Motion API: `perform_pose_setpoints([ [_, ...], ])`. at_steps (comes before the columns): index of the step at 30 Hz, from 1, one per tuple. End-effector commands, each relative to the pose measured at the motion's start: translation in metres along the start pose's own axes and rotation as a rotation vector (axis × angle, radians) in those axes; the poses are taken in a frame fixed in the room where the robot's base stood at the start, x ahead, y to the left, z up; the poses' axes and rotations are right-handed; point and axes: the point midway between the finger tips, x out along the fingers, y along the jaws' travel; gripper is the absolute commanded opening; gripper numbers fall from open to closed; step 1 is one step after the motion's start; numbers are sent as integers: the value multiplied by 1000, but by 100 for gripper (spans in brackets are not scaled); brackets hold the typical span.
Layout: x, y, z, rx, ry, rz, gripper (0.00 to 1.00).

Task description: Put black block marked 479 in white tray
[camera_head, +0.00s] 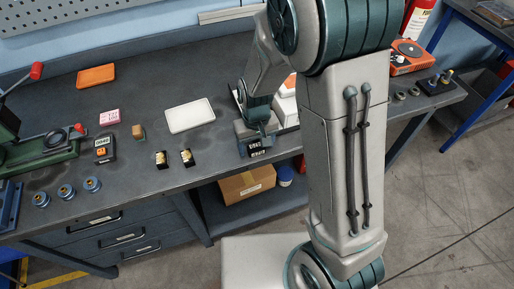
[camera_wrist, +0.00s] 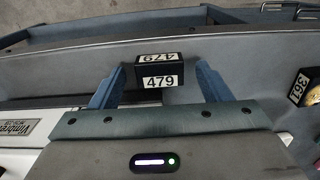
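The black block marked 479 (camera_wrist: 160,78) shows its white labels in the wrist view, between the two finger ends with a narrow gap on each side. My gripper (camera_wrist: 161,80) is open around it. In the head view, my gripper (camera_head: 256,139) is low over the bench near its front edge, with the black block (camera_head: 257,150) at its fingertips. The block looks to be resting on the bench. The white tray (camera_head: 190,115) lies flat and empty on the bench, left of and behind my gripper.
A white box (camera_head: 286,108) is close right of my gripper.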

Motion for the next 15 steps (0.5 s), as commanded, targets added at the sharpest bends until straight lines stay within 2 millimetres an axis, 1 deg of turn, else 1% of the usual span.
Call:
perform_pose_setpoints([
  [1, 0, 0, 0, 0, 0, 0, 60],
  [2, 0, 0, 0, 0, 0, 0, 51],
  [3, 0, 0, 0, 0, 0, 0, 40],
  [6, 0, 0, 0, 0, 0, 0, 14],
  [7, 0, 0, 0, 0, 0, 0, 14],
  [8, -1, 0, 0, 0, 1, 0, 9],
  [15, -2, 0, 0, 0, 2, 0, 9],
])
